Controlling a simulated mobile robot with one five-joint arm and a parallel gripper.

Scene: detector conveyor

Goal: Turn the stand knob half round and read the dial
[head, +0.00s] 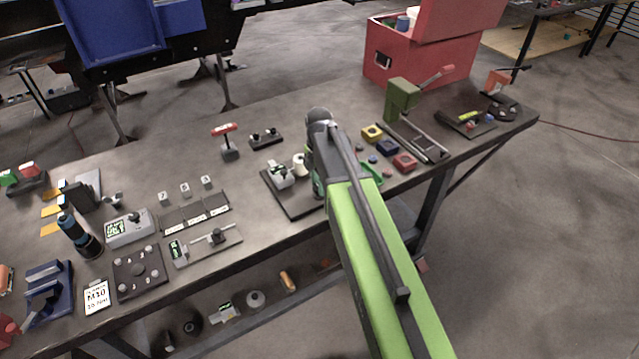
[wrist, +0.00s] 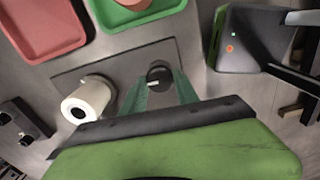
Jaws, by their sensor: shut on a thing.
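In the wrist view a round dark knob (wrist: 159,75) with a pale mark across its face stands on a grey base plate (wrist: 118,64). My gripper (wrist: 160,84) is shut on this knob, one greenish finger on each side. A white cylinder (wrist: 86,101) with a dark centre sits on the same plate, left of the knob. I cannot make out a readable dial face. In the head view a dark plate (head: 302,208) with white parts (head: 281,176) lies beside my arm, which hides my gripper.
The wrist view shows a red tray (wrist: 42,27), a green tray (wrist: 140,17) and a dark box with small lights (wrist: 245,45) close by. In the head view a green press (head: 400,100) and a red toolbox (head: 392,65) stand farther back on the crowded bench.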

